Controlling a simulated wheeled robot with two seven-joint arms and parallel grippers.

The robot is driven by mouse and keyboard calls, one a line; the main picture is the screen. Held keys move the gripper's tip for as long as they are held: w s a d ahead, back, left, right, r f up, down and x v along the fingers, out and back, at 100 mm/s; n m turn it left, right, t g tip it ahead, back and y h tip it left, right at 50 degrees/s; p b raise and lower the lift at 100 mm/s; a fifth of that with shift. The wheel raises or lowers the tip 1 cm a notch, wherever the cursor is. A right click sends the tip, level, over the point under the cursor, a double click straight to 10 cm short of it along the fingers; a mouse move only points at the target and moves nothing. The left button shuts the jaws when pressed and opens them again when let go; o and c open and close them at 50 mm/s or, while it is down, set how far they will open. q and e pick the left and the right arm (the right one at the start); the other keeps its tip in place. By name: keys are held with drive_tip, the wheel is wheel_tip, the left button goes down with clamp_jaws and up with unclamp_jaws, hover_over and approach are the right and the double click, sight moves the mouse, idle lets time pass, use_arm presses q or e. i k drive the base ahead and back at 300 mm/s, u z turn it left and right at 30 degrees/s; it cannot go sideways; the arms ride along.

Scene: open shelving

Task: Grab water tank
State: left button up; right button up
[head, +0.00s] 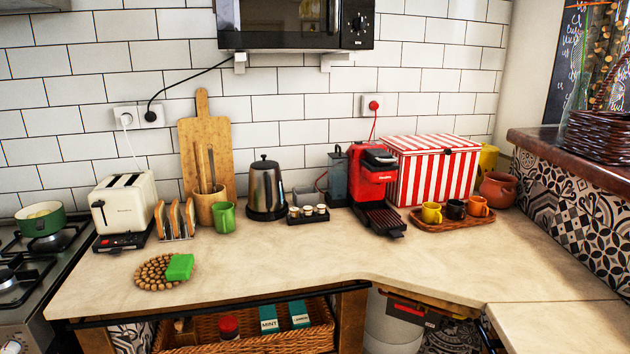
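A dark, see-through water tank (338,177) with a black lid stands upright on the counter at the back, below the microwave. It is just left of the red coffee machine (371,178), close beside it or attached to it; I cannot tell which. Its lower right side is partly covered by the machine. Neither of my grippers can be made out in the head view.
A steel kettle (266,189), a small black tray of capsules (308,215) and a striped box (432,172) stand nearby. A tray with cups (462,223) is at right. The front counter (300,265) is mostly clear. A microwave (296,22) hangs above.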

sight(337, 163)
drive_tip(key=u, duration=0.4)
drive_tip(key=k, duration=0.45)
drive_tip(key=z, duration=0.7)
drive_tip(key=i, duration=1.55)
drive_tip(key=u, duration=0.45)
